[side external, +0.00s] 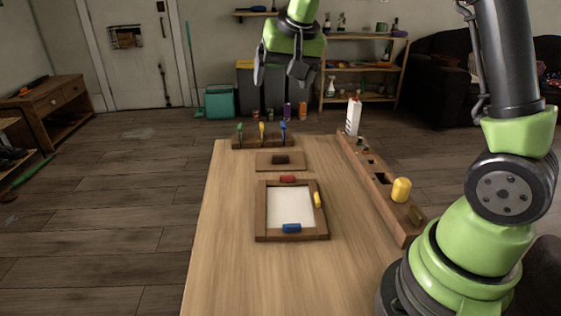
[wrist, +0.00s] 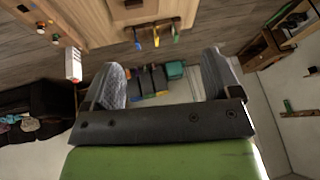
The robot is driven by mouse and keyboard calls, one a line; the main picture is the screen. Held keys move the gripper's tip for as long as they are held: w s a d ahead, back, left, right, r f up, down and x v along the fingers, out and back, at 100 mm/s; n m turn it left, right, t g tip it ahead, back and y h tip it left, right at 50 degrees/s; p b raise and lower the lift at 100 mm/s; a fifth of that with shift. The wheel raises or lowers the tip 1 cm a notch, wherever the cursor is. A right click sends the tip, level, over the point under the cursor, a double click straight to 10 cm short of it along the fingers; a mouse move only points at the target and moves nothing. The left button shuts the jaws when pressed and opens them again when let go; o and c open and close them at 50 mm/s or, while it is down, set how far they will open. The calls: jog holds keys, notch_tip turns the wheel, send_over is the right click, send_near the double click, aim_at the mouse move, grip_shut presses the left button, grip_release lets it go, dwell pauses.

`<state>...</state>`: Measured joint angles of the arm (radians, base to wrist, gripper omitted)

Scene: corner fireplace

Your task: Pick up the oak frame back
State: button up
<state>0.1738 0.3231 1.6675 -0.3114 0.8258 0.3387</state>
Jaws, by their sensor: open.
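The oak frame back looks to be the flat wooden board (side external: 263,165) with a dark brown grip block (side external: 281,159) on top. It lies on the table behind the picture frame. In the wrist view the board (wrist: 150,10) is cut by the top edge. The dark wood frame (side external: 262,225) lies flat around a white sheet (side external: 289,205), with red, yellow and blue clips on its sides. My gripper (side external: 281,72) is open and empty, high above the far end of the table. Its two fingers also show in the wrist view (wrist: 163,75), wide apart.
A rack (side external: 250,142) with green, yellow and blue handled tools stands behind the board. A long slotted wooden holder (side external: 385,190) runs along the table's right edge, with a yellow knob (side external: 401,190) and a white carton (side external: 353,117). The table's left and front are clear.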

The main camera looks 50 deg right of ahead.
jog(key=w+d+f+m+g+h, duration=0.1)
jog(key=w+d+f, duration=0.55)
jog(key=f, duration=0.35)
jog(key=m+g, duration=0.1)
send_over(281, 156)
jog(key=s+a, duration=0.1)
jog(key=a, duration=0.1)
jog(key=shift+h, duration=0.4)
jog(key=f, duration=1)
jog(key=shift+s+d+f, duration=0.2)
jog(key=shift+f, duration=0.15)
jog(key=shift+x, duration=3.2)
jog(key=shift+a, duration=0.1)
jog(key=c, duration=0.9)
